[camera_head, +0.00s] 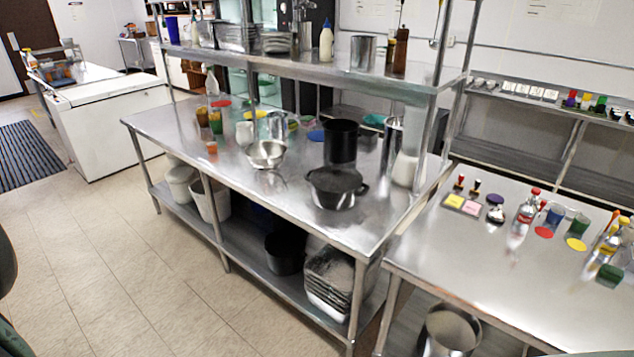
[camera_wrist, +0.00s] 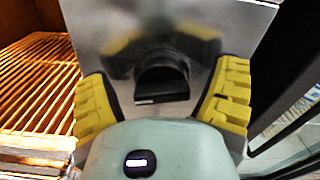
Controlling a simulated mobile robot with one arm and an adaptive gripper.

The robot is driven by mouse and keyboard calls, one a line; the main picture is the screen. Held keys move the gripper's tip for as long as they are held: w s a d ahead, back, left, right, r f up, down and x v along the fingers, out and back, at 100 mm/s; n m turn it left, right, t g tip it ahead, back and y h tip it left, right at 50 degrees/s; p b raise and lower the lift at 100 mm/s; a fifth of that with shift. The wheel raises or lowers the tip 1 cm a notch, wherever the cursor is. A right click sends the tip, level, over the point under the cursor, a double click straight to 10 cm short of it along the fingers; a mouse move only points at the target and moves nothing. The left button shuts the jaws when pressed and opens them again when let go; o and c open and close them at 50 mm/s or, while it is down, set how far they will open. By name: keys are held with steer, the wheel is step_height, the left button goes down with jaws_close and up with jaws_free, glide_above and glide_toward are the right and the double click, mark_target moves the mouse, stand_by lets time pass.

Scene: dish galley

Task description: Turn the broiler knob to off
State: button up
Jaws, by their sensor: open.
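The broiler knob (camera_wrist: 161,82) is black and shows in the middle of the wrist view, mounted on a shiny steel panel (camera_wrist: 190,15). My gripper (camera_wrist: 162,97) is open, with one yellow ridged finger pad on each side of the knob. Gaps show between the pads and the knob, and I cannot tell whether either pad touches it. The lower part of the knob is partly hidden behind my gripper's body, and no setting marks can be read. The head view shows neither the knob nor my gripper.
A grate glowing orange (camera_wrist: 35,85) lies left of the panel in the wrist view. In the head view, a steel table (camera_head: 225,165) holds pots and bowls under a shelf. Another steel table (camera_head: 480,265) holds bottles. Tiled floor (camera_head: 110,260) is clear at the left.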

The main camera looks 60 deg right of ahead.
steer(key=shift+c, duration=0.3)
steer(key=c, duration=1.2)
